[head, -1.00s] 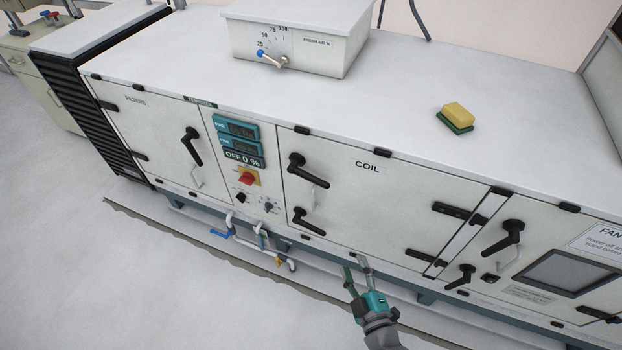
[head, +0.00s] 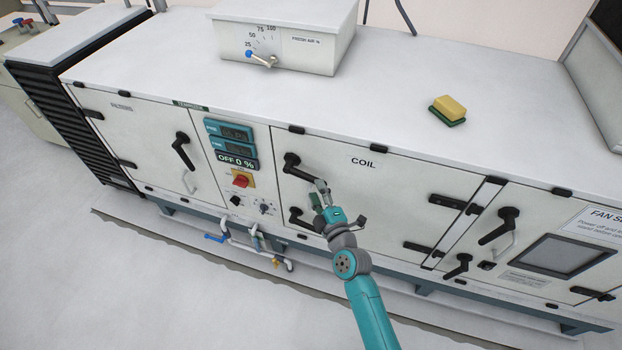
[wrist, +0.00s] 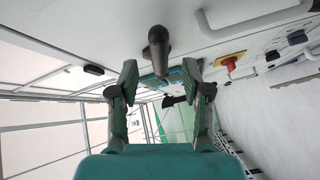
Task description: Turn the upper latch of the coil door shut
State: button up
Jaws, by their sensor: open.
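The coil door (head: 400,185) is the wide pale panel marked COIL, and it lies flush in the cabinet front. Its upper latch (head: 293,162) is a black lever at the door's left edge, slanting down to the right. My gripper (head: 319,194) is at the lever's lower end in the head view and hides part of the door behind it. In the wrist view the dark latch lever (wrist: 158,45) stands between the two spread fingertips of my gripper (wrist: 160,80), with a gap on each side. I cannot tell how deep it sits between them.
The lower latch (head: 298,217) is just below, close to my gripper. A control panel with a red switch (head: 241,180) is to the left. Pipes with a blue valve handle (head: 215,238) run below. A yellow and green sponge (head: 449,109) lies on the cabinet top.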

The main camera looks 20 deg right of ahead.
aim_at(311, 179)
jog(key=shift+w+a, duration=0.15)
jog(key=shift+w, duration=2.6)
grip_shut()
